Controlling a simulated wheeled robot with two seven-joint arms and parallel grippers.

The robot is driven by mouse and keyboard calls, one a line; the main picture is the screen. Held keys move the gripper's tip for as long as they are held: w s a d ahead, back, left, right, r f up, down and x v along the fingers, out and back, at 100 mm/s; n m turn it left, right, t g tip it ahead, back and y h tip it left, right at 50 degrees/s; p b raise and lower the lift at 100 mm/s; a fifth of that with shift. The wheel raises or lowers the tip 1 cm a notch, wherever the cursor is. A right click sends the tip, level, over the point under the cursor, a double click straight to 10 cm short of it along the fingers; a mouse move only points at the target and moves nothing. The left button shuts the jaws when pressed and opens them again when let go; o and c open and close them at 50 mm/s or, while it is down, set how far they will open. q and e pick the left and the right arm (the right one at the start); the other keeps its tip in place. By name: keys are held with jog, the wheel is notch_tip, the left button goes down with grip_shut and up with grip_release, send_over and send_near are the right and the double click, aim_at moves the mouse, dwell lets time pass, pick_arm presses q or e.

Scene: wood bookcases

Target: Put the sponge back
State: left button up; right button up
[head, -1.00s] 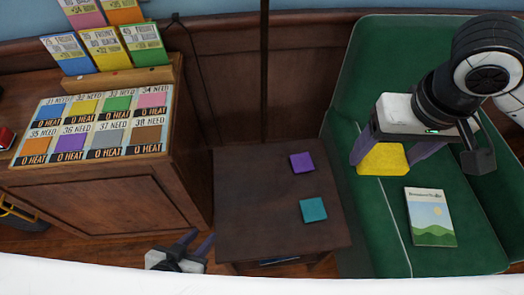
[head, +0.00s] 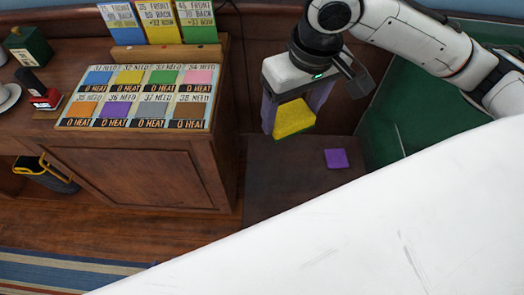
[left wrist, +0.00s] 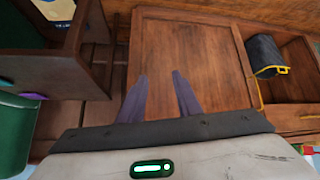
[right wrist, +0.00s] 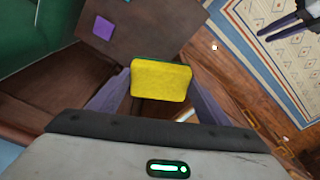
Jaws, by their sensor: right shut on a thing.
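The sponge (head: 294,119) is a yellow block with a green layer. My right gripper (head: 295,112) is shut on it and holds it up in the air, near the dark side table and the cabinet's right side. In the right wrist view the sponge (right wrist: 160,80) sits between the two purple fingers, its yellow face towards the camera.
The dark side table (head: 285,185) carries a purple square (head: 336,158). The cabinet top at left holds a board of coloured cards (head: 140,97), more cards standing behind it, and a red-and-black object (head: 45,98). A green armchair (head: 400,110) stands at right. White covers the lower right.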

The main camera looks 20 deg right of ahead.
jog(key=w+d+f+n+b, duration=0.1)
jog(key=w+f+n+b, duration=0.1)
jog(key=f, duration=0.8)
jog(key=w+d+f+n+b, duration=0.2)
jog(key=w+f+b, duration=0.3)
jog(key=f, duration=0.5)
jog(key=w+d+f+n+y+b, duration=0.1)
jog(key=w+d+f+n+b, duration=0.1)
jog(key=f, duration=0.8)
jog(key=shift+w+f+n+b, duration=0.2)
jog(key=shift+w+n+b, duration=0.85)
jog(key=shift+w, duration=0.65)
notch_tip(320, 180, down, 4)
jog(key=shift+f+b, duration=0.15)
jog(key=shift+b, duration=0.4)
jog(key=shift+f, duration=0.1)
jog(key=o, duration=0.7)
jog(key=shift+f, duration=0.1)
jog(key=shift+c, duration=0.2)
jog(key=o, duration=0.4)
jog(key=shift+c, duration=0.2)
